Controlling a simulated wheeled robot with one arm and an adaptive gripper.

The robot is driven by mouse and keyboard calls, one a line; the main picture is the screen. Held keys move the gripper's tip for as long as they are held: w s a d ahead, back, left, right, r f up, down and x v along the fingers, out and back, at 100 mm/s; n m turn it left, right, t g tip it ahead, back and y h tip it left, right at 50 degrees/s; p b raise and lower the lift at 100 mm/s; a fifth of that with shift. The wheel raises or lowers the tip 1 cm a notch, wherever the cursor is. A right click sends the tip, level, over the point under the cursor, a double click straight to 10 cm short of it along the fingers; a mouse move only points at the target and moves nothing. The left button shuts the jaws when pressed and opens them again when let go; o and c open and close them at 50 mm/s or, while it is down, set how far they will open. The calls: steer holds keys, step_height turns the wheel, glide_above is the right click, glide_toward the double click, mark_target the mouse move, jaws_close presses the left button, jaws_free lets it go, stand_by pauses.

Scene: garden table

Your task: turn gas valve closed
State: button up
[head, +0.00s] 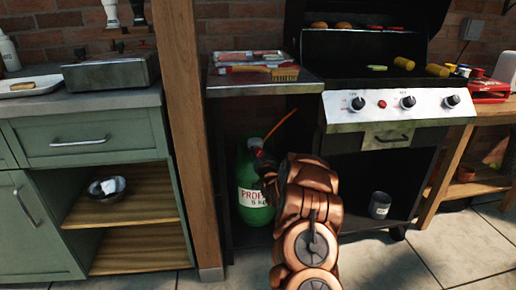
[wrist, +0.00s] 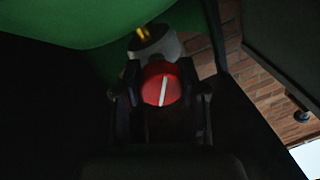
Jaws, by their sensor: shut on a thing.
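A green propane bottle (head: 252,195) stands on the floor under the grill's side shelf, left of the grill. Its top shows as a green curve in the wrist view (wrist: 80,25). The gas valve is a round red knob (wrist: 161,84) with a white line across it, tilted slightly off vertical. My gripper (wrist: 160,95) has a finger on each side of the red knob and is shut on it. In the head view my gripper (head: 262,165) is at the top of the bottle, and my arm partly hides the valve.
An orange hose (head: 280,125) runs up from the bottle. The side shelf (head: 262,88) is above, a wooden post (head: 186,120) stands left, and the grill (head: 395,110) is right. A metal can (head: 380,205) sits on the grill's lower shelf.

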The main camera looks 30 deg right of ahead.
steer(key=m, duration=0.6)
steer(key=shift+a+h+p, duration=0.15)
steer(key=shift+h+p, duration=0.25)
steer(key=m+b, duration=0.1)
steer(key=m, duration=0.3)
steer(key=shift+h, duration=0.4)
steer(key=shift+m+b, duration=0.6)
steer(key=shift+m, duration=0.6)
steer(key=shift+r+h, duration=0.1)
steer(key=shift+h, duration=0.2)
steer(key=o, duration=1.1)
steer(key=shift+o, duration=0.2)
